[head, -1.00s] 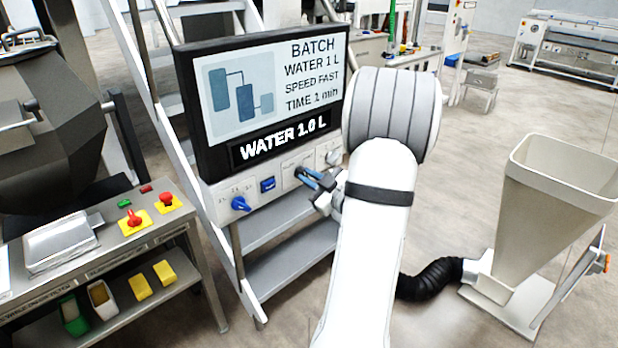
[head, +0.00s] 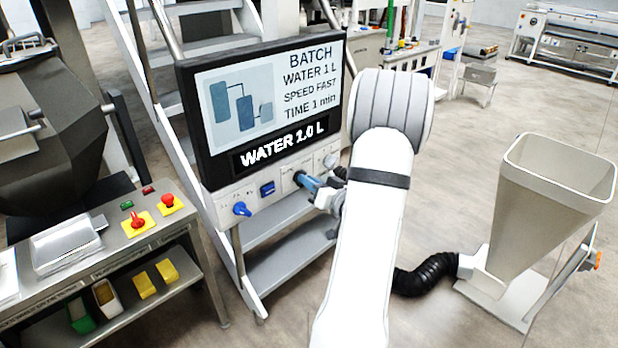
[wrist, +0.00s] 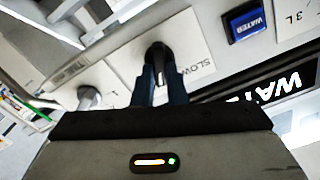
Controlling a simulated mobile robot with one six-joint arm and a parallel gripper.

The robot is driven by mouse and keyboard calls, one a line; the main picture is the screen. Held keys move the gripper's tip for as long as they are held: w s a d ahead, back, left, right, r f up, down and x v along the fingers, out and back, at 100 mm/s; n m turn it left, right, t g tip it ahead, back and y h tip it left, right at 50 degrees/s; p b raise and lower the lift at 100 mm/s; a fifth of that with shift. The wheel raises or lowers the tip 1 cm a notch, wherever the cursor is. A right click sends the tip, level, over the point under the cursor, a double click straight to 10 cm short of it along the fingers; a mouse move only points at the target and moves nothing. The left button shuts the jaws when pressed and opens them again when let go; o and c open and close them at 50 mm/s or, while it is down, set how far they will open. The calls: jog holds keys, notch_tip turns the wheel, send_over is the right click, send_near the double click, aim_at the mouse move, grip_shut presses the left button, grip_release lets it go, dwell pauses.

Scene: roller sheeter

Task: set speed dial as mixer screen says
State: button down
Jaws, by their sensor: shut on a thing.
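The mixer screen (head: 262,100) reads BATCH, WATER 1 L, SPEED FAST, TIME 1 min, with WATER 1.0 L on the strip below. The black speed dial (wrist: 158,58) is on a white plate marked SLOW in the wrist view; its other marks are hidden or unreadable. My gripper (wrist: 161,82) is shut on the speed dial, with a blue finger on each side of it. In the head view my gripper (head: 305,181) is at the panel below the screen, and it mostly hides the dial.
A blue water knob (head: 242,209) and a blue WATER button (head: 267,188) are left of my gripper on the panel. A grey knob (wrist: 90,97) is on the other side. Stair treads lie below. A hopper (head: 545,210) stands at right.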

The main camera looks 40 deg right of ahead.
jog(key=shift+m+p, duration=0.45)
jog(key=shift+m, duration=0.55)
jog(key=c, duration=1.5)
grip_release()
jog(key=shift+o, duration=0.2)
jog(key=s+b, duration=0.1)
jog(key=s, duration=0.6)
jog(key=shift+s+d, duration=0.35)
jog(key=shift+s, duration=0.05)
jog(key=shift+s+a+f, duration=0.1)
